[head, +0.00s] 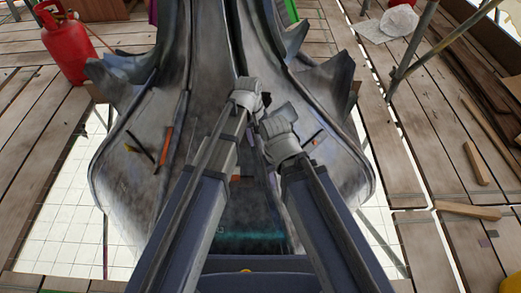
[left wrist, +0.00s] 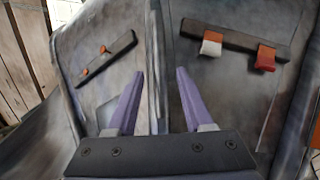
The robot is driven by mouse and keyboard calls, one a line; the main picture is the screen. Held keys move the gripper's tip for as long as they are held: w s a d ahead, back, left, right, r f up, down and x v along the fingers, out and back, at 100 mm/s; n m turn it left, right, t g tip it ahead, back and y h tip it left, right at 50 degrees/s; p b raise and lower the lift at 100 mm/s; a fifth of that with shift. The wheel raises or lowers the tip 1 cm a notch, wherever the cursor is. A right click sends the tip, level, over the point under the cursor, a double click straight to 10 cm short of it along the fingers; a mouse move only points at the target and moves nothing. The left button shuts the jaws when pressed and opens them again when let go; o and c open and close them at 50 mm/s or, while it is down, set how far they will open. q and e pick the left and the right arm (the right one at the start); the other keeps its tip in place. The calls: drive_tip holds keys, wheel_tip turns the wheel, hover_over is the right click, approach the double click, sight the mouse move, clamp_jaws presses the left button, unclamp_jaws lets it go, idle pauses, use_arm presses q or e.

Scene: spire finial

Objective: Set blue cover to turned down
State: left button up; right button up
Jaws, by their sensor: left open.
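I cannot make out a blue cover in either view. In the left wrist view, a dark bar (left wrist: 235,40) at the upper right carries a white-and-red cover (left wrist: 211,44) and a red cover (left wrist: 265,58). Another dark bar (left wrist: 108,58) at the upper left has two small orange-red knobs. My left gripper (left wrist: 160,74) is open and empty, its purple fingers apart in front of the grey metal between the two bars. In the head view my right arm's wrist (head: 281,135) is beside the left one; its fingers are hidden.
The large grey finial (head: 200,65) fills the middle, with curled leaves at both sides. A dark bar (head: 140,147) and an orange strip (head: 166,138) show on its left. Plank decking surrounds it, with a red gas cylinder (head: 66,45) and scaffold poles (head: 405,60).

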use_arm(q)
drive_tip(key=f+b, duration=0.1)
drive_tip(key=f, duration=0.1)
drive_tip(key=f+b, duration=0.4)
drive_tip(key=shift+w+d+f, duration=0.1)
drive_tip(key=shift+d, duration=0.25)
clamp_jaws()
drive_tip(key=shift+a, duration=0.2)
idle(0.9)
